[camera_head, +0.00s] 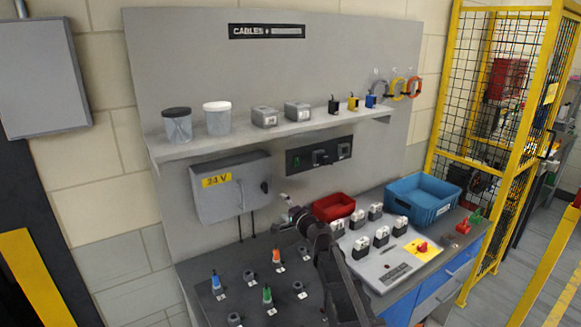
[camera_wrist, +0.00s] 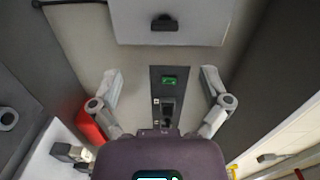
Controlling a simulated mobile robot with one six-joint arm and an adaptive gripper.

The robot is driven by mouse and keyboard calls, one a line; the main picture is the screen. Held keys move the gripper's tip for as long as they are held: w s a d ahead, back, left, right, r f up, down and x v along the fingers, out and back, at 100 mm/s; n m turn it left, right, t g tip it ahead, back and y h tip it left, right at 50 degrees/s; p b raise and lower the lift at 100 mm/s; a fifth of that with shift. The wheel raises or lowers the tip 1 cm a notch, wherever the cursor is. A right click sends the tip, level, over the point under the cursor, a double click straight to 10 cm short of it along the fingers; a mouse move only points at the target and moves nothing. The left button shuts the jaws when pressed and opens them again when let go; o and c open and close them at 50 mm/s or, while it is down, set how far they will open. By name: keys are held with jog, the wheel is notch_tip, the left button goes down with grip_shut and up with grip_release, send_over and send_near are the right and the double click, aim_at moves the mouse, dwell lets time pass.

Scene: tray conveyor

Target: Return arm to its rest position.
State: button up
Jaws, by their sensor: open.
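My arm reaches up from the bottom of the head view over the bench. My gripper (camera_head: 288,208) is in front of the grey back panel, right of the grey 24 V box (camera_head: 232,187). In the wrist view my gripper (camera_wrist: 160,82) has its two fingers spread wide, with nothing between them. Behind the gap is the dark switch strip (camera_wrist: 168,98) with a green element, which also shows below the shelf in the head view (camera_head: 319,156). The gripper appears clear of it.
A red bin (camera_head: 334,207) and a blue crate (camera_head: 423,199) stand at the back of the bench. A white board (camera_head: 388,262) with several connectors lies right of my arm. Several coloured plugs stand on the dark bench left (camera_head: 235,285). A shelf (camera_head: 270,136) overhangs.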

jog(key=s+d+f+n+g+h, duration=0.2)
jog(key=s+d+f+n+g, duration=0.1)
jog(key=s, duration=0.4)
jog(key=s+d+f+n+g+h, duration=0.2)
jog(key=s+d+f+n+g, duration=0.1)
jog(key=s+f, duration=0.4)
jog(key=s+d+f+n+g+h, duration=0.2)
jog(key=s+d+f+n+g, duration=0.2)
jog(key=s, duration=0.4)
jog(key=shift+s+d+f+g, duration=0.2)
jog(key=shift+d+f+g, duration=0.5)
jog(key=shift+d+f, duration=0.4)
jog(key=s+d+f+g+h, duration=0.2)
jog(key=s+d+g+h, duration=0.1)
jog(key=s+d, duration=0.5)
jog(key=shift+s+d+h, duration=0.25)
jog(key=shift+d+h, duration=0.1)
jog(key=shift+h, duration=0.35)
